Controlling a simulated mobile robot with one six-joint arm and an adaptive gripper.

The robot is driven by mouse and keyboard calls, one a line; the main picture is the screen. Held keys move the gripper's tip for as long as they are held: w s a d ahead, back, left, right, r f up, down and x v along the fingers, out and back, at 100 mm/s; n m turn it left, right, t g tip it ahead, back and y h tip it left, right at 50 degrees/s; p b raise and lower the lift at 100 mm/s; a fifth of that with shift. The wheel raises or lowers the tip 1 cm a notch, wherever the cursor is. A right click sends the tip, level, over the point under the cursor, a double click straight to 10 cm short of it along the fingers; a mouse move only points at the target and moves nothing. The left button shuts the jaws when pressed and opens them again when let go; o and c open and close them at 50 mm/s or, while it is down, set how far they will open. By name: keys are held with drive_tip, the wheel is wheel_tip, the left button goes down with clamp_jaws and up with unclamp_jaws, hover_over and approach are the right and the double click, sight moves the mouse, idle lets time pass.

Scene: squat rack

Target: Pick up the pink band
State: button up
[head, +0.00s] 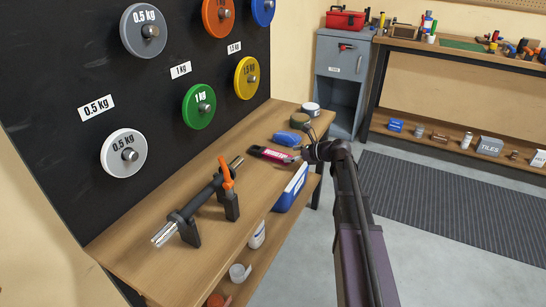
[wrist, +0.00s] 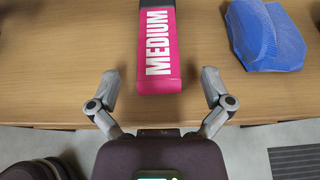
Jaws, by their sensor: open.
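The pink band (wrist: 158,72) lies on the wooden bench, with "MEDIUM" in white letters on its pink end and a dark section beyond. In the wrist view it sits ahead of and between the fingers, running away from me to the top edge. In the head view the pink band (head: 275,154) lies near the bench's front edge. My gripper (wrist: 162,76) is open and empty, its fingers spread on either side of the band's near end, not touching it. In the head view my gripper is mostly hidden by my arm.
A blue cloth (wrist: 262,38) lies right of the band. On the bench (head: 205,262) a dumbbell bar (head: 197,203) rests on a stand with an orange clamp (head: 227,178). Round containers (head: 310,109) stand at the far end. Weight plates hang on the black board (head: 60,80).

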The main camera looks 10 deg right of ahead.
sight(280, 156)
drive_tip(key=shift+a+f, duration=0.1)
drive_tip(key=b+x, duration=0.2)
drive_tip(key=x, duration=0.2)
drive_tip(key=shift+f, duration=0.2)
drive_tip(key=shift+w+a, duration=0.2)
drive_tip(key=shift+a, duration=0.2)
drive_tip(key=c, duration=1.2)
